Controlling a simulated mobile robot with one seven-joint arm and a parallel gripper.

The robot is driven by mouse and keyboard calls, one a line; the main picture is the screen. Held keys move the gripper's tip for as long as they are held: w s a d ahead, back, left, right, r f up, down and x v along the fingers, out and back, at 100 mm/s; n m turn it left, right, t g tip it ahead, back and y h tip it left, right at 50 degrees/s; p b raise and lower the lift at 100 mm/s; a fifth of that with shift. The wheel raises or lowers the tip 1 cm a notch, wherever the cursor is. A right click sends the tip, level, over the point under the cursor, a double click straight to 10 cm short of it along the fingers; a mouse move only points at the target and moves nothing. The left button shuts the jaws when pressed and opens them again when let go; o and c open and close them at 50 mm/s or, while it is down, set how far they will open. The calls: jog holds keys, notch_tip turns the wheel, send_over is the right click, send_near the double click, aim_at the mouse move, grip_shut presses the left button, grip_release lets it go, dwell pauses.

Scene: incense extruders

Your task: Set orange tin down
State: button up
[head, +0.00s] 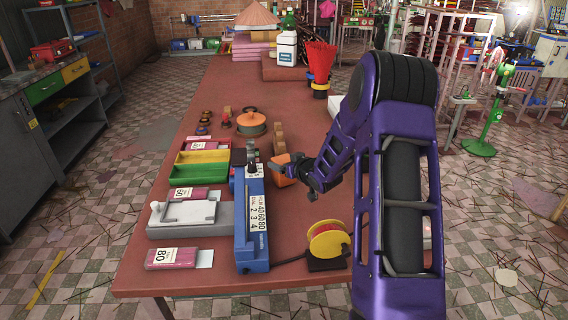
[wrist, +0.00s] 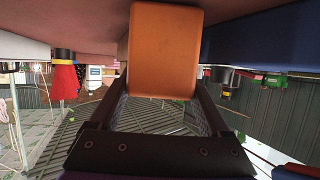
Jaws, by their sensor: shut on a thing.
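The orange tin (head: 282,172) is in the middle of the red-brown table, just right of the blue device with the number label (head: 250,215). It fills the upper middle of the wrist view (wrist: 164,50) as a plain orange block with rounded corners. My gripper (head: 289,170) comes in from the right and is shut on the tin. In the wrist view the fingers (wrist: 162,92) lie on either side of it. The tin is very near the table surface; I cannot tell whether its base touches. My arm hides part of the table's right side.
Left of the blue device are the green and yellow trays (head: 202,166) and a white-grey press (head: 183,216). A yellow reel (head: 329,244) stands in front. An orange round pot (head: 251,122) and small brown pieces (head: 279,136) are behind. Bare table (head: 300,210) lies between tin and reel.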

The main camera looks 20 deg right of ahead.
jog(key=shift+f, duration=0.1)
jog(key=shift+f, duration=0.15)
jog(key=o, duration=1.4)
jog(key=shift+r, duration=0.2)
